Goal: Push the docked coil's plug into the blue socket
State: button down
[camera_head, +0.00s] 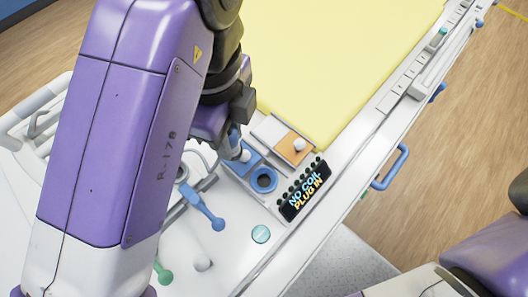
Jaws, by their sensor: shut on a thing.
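My gripper (236,148) reaches down at the back left of the socket panel, partly hidden behind my purple arm. It is shut on what looks like the coil's plug, mostly hidden, with a small pale end (244,156) showing at the tips. This end is over a blue plate. The blue socket (264,180), a round blue ring with a dark centre, is just in front and to the right, apart from the gripper. I cannot tell whether the plug touches the plate. A white cable (203,157) curves on the left. The docked coil itself cannot be made out.
A dark display (305,191) reads "NO COIL PLUG IN". An orange plate with a white knob (299,145) lies behind the socket. A blue lever (206,209) stands at the left and a teal button (261,234) in front. A yellow pad (335,60) covers the table beyond.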

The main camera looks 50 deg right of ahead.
jog(key=shift+s+d+b, duration=0.8)
jog(key=shift+s+d, duration=0.05)
jog(key=shift+s, duration=0.25)
jog(key=shift+s+d+b, duration=0.75)
jog(key=shift+s+d, duration=0.05)
jog(key=shift+s, duration=0.25)
notch_tip(320, 180, down, 10)
jog(key=b, duration=0.9)
jog(key=shift+f+b, duration=1.7)
jog(key=shift+b, duration=0.1)
jog(key=c, duration=1.1)
grip_release()
jog(key=shift+r, duration=0.1)
